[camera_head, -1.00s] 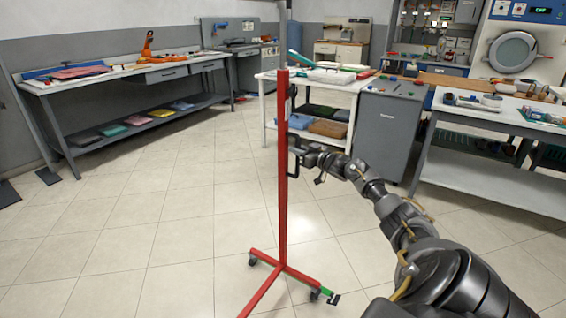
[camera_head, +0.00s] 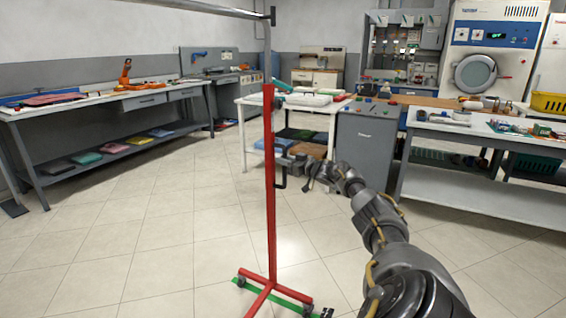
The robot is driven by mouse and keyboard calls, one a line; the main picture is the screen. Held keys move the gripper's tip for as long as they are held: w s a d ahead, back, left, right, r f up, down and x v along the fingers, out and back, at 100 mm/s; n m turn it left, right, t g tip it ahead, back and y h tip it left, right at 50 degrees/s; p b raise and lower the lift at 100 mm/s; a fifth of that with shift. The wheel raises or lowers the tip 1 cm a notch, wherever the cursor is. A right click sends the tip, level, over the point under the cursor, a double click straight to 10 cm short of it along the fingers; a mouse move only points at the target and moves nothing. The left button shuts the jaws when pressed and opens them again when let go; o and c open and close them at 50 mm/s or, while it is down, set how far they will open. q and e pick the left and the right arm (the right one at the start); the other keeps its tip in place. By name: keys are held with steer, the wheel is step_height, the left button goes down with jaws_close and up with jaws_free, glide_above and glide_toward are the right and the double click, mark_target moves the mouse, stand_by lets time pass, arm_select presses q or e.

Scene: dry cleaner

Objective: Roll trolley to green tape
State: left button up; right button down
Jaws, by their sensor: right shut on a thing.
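The trolley is a garment rail with a red upright post (camera_head: 270,200), a grey top bar (camera_head: 190,9) and a red base on casters. It stands upright on the tiled floor. Green tape (camera_head: 245,274) lies on the floor at the base. It shows past the left caster and by the right caster, and the base hides part of it. My right gripper (camera_head: 283,163) is shut at the post's black handle, at about mid-height. The exact grip is small and partly hidden. My left gripper is out of view.
A grey workbench (camera_head: 80,110) runs along the left wall. A white table (camera_head: 245,105), a grey cabinet (camera_head: 365,140) and a right-hand bench (camera_head: 470,185) stand behind the trolley. The floor on the left is open.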

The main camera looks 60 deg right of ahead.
steer(key=shift+s+d+r, duration=0.1)
steer(key=shift+d+r, duration=0.15)
steer(key=shift+d, duration=0.05)
steer(key=c, duration=1.7)
jaws_free()
steer(key=shift+o, duration=1.2)
steer(key=shift+f, duration=0.15)
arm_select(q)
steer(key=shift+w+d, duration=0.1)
